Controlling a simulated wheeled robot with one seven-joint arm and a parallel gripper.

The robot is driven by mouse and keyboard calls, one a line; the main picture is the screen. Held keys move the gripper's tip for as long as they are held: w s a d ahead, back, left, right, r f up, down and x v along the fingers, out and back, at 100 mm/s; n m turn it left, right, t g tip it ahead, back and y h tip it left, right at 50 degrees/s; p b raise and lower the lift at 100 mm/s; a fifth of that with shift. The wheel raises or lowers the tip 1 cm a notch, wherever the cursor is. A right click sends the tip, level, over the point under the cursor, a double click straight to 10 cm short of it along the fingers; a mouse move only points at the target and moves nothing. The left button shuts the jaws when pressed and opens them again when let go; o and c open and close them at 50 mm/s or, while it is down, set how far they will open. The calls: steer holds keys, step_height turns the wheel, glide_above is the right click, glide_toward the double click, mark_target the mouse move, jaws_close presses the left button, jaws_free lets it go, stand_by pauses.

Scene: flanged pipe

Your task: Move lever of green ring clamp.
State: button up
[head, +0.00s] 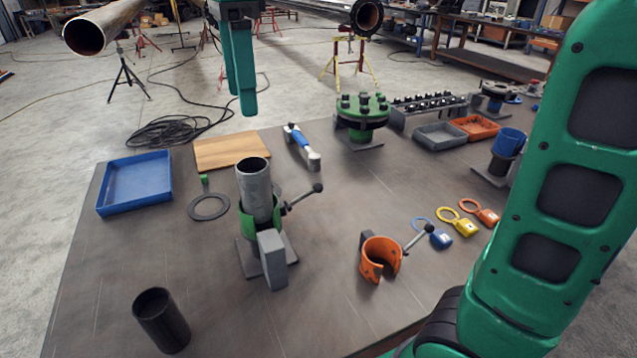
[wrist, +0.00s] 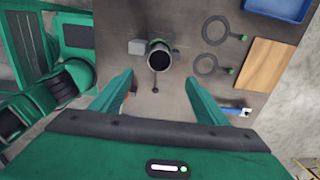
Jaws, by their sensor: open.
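The green ring clamp (head: 246,222) sits around an upright grey pipe (head: 255,190) on a stand. Its dark lever (head: 303,198) sticks out to the right in the head view and ends in a round knob. In the wrist view the pipe (wrist: 159,58) is near the top middle, and the lever (wrist: 155,82) points down the picture, between the fingers; the clamp ring is hard to make out there. My gripper (head: 240,104) is open and empty, high above the back of the table in the head view. Its fingers (wrist: 160,78) are apart from the lever in the wrist view.
An orange ring clamp (head: 381,259) with its own lever stands to the right, and a black cup (head: 161,320) at front left. A blue tray (head: 135,183), wooden board (head: 231,152), blue-handled tool (head: 301,145) and green flange (head: 361,115) lie around. The table's middle is fairly clear.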

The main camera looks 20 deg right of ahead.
steer(key=shift+d+f, duration=0.15)
steer(key=shift+d, duration=0.1)
steer(key=c, duration=0.8)
steer(key=d+f, duration=0.1)
steer(key=d, duration=0.1)
steer(key=d+f+n, duration=0.1)
steer(key=d, duration=0.2)
steer(key=d+f+n, duration=0.1)
steer(key=d+f, duration=0.1)
steer(key=d, duration=0.1)
steer(key=shift+s, duration=0.4)
jaws_close()
steer(key=s+d+f+n, duration=0.2)
steer(key=s+d+f, duration=0.15)
steer(key=d, duration=0.25)
steer(key=s+d+f+n, duration=0.1)
steer(key=s+d+f, duration=0.1)
steer(key=d+f, duration=0.25)
steer(key=s+d+f+n, duration=0.6)
steer(key=s+d+f, duration=0.5)
steer(key=s+f, duration=0.2)
steer(key=s, duration=0.2)
steer(key=shift+s+n, duration=0.3)
steer(key=shift+s, duration=0.1)
steer(key=shift+d, duration=0.1)
